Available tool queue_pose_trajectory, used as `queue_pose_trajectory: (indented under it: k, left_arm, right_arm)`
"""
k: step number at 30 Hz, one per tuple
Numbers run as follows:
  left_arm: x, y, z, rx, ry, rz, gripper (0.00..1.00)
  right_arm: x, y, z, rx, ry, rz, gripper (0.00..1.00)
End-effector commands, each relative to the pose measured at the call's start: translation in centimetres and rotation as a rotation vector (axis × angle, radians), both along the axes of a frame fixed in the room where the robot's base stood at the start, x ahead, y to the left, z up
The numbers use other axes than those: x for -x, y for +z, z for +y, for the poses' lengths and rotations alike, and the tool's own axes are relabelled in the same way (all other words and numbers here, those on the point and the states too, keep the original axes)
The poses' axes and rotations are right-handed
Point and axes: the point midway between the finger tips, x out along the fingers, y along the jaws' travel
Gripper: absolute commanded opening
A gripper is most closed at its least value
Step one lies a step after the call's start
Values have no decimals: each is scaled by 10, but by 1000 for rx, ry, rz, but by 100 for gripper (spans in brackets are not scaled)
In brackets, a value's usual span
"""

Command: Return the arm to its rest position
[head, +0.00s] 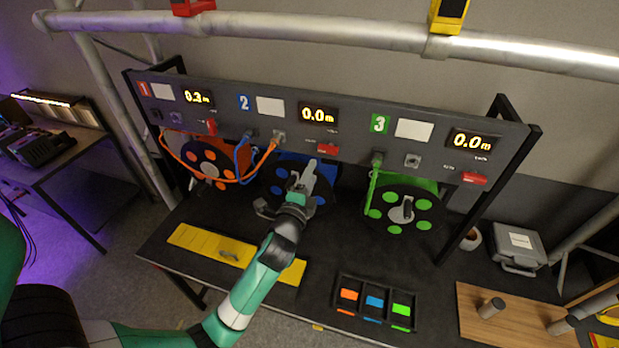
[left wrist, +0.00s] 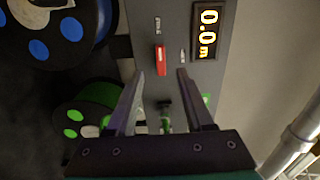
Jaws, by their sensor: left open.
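My left arm (head: 250,285) reaches from the lower left over the table towards the middle of the panel. Its left gripper (head: 302,180) is in front of the blue reel (head: 272,183) and hides part of it. In the left wrist view the two fingers of the left gripper (left wrist: 161,75) are spread apart with nothing between them. A red switch (left wrist: 160,60) on the panel shows beyond the fingertips. My right gripper is in neither view.
The grey panel (head: 350,125) carries several displays. An orange reel (head: 205,165) and a green reel (head: 405,212) flank the blue one. A yellow strip (head: 205,243), a tray of coloured tags (head: 375,302) and a wooden board (head: 480,325) lie in front. A metal tube (head: 330,30) crosses above.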

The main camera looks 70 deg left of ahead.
Motion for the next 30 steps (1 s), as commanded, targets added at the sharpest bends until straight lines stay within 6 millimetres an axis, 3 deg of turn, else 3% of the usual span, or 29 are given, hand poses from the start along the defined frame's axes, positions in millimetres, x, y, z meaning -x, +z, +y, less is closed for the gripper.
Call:
queue_pose_trajectory:
  k: [6, 23, 26, 29, 30]
  left_arm:
    - [9, 0, -11, 0, 0, -1, 52]
    - [6, 5, -14, -1, -10, -2, 52]
    - [-10, 33, -28, -14, -49, -33, 52]
    - [-36, 91, -52, -44, -111, -116, 52]
    - [-46, 121, -65, -53, -146, -166, 52]
  right_arm:
    - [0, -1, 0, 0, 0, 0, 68]
    - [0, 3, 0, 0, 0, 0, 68]
    - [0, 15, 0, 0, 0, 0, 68]
    - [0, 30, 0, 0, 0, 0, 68]
    - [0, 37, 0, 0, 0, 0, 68]
